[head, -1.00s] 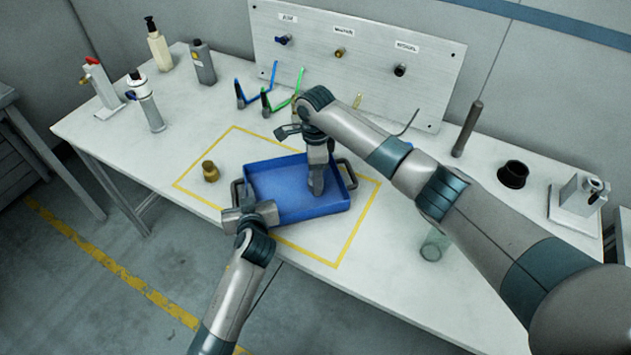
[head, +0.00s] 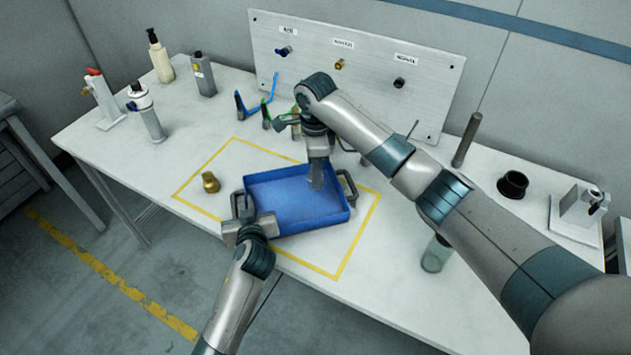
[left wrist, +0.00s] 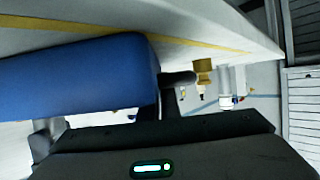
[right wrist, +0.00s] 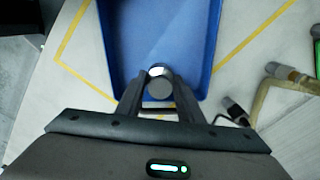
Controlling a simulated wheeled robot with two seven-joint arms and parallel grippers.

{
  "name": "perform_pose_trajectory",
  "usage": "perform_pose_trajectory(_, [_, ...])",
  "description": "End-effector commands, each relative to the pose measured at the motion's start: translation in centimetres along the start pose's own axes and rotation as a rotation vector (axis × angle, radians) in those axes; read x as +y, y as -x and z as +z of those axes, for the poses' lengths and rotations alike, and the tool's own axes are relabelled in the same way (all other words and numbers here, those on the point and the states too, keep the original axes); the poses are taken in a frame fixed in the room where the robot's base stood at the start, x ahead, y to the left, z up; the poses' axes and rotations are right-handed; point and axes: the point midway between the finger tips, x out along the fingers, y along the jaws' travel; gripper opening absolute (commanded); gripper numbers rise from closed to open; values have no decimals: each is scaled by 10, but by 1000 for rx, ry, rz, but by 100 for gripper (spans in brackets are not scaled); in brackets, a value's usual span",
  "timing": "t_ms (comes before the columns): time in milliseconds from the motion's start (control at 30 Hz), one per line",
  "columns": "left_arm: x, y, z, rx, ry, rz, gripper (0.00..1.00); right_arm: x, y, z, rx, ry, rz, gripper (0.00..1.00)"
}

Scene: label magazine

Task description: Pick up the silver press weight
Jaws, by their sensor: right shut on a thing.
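The silver press weight (right wrist: 158,84), a round bright-metal piece, sits between the two fingers of my right gripper (right wrist: 160,92). In the head view my right gripper (head: 317,172) points down over the blue tray (head: 290,221) and is shut on the weight, which is hard to make out there. The tray lies inside the yellow outline and looks empty otherwise. My left gripper (head: 247,218) is at the tray's left handle (head: 237,202). In the left wrist view its fingers (left wrist: 105,125) stand apart beside the tray wall; I cannot tell whether they touch the handle.
A brass piece (head: 210,182) stands left of the tray. Blue and green hooked pieces (head: 258,108) stand behind it, before the labelled panel (head: 350,75). Bottles (head: 160,57) stand at back left.

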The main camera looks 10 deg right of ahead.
Motion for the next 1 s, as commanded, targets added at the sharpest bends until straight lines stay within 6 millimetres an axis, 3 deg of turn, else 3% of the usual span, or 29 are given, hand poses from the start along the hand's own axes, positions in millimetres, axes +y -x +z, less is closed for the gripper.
perform_pose_trajectory(100, [0, 0, 0, 0, 0, 0, 0, -1, 20, 1, -2, 1, -3, 1])
perform_pose_trajectory(300, [0, 0, 0, -1, 0, 0, 0, 0, 36, 0, -1, 0, -1, 1])
perform_pose_trajectory(800, [0, 0, 0, -1, 0, 0, 0, 0, 38, 0, -1, 0, -1, 1])
perform_pose_trajectory(900, [0, 0, 0, -1, 0, 0, 25, 0, 38, 0, -1, 0, 0, 1])
perform_pose_trajectory(1000, [0, 0, 0, -1, 0, 0, 25, 0, 38, 0, -1, 0, -1, 1])
